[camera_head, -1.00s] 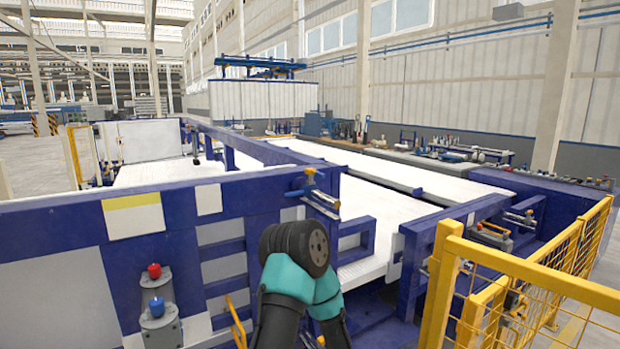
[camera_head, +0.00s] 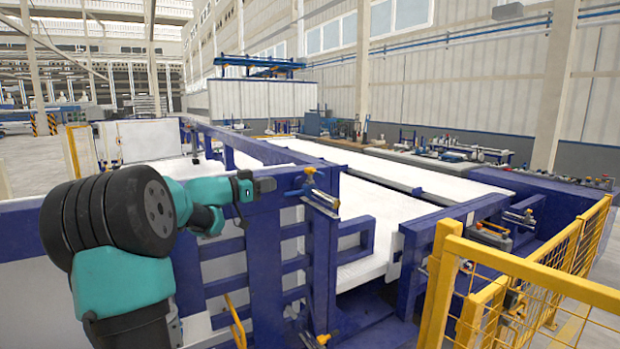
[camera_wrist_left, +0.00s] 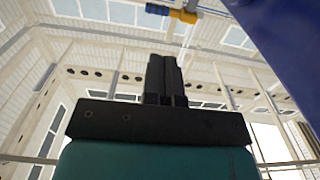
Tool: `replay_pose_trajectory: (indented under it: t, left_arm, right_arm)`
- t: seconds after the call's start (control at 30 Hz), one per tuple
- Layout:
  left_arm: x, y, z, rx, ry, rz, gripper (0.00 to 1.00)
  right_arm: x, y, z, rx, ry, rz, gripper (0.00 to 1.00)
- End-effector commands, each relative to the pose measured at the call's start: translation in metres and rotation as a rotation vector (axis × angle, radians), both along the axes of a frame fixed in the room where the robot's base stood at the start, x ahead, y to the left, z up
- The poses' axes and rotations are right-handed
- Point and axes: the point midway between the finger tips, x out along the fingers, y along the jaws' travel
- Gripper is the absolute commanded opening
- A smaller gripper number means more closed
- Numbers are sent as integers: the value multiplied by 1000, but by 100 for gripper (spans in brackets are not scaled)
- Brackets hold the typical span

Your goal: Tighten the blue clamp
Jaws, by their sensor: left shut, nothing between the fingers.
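A clamp (camera_head: 319,195) with a blue bar and a yellow-bronze end sits on top of the blue frame, near the middle of the head view. It also shows at the top of the left wrist view (camera_wrist_left: 178,13), partly cut off by the picture edge. My left gripper (camera_head: 266,186) comes in from the left and points right, towards the clamp. It is a short gap to the clamp's left, not touching it. Its dark fingers (camera_wrist_left: 165,77) are shut and empty in the wrist view. My right gripper is not in view.
The blue frame (camera_head: 264,260) stands below and right of my left gripper. White panels (camera_head: 395,225) lie behind it. A yellow fence (camera_head: 540,272) stands at the lower right. Open air surrounds the gripper above the frame.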

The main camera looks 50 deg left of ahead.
Motion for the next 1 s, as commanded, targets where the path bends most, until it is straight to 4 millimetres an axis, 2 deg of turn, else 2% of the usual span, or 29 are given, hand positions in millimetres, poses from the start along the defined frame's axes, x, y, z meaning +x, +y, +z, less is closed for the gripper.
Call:
replay_pose_trajectory:
  t: [0.07,0.37,0.53,0.77,1.0]
  left_arm:
    - [-5,0,6,12,3,-3,0]
    - [-4,0,5,11,3,-4,0]
    - [3,-2,5,10,3,-6,0]
    - [31,-8,5,10,2,-7,0]
    - [71,-17,5,10,2,-7,0]
  right_arm:
    - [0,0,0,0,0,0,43]
    - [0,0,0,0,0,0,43]
    - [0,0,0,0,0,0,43]
    - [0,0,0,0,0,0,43]
    - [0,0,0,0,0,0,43]
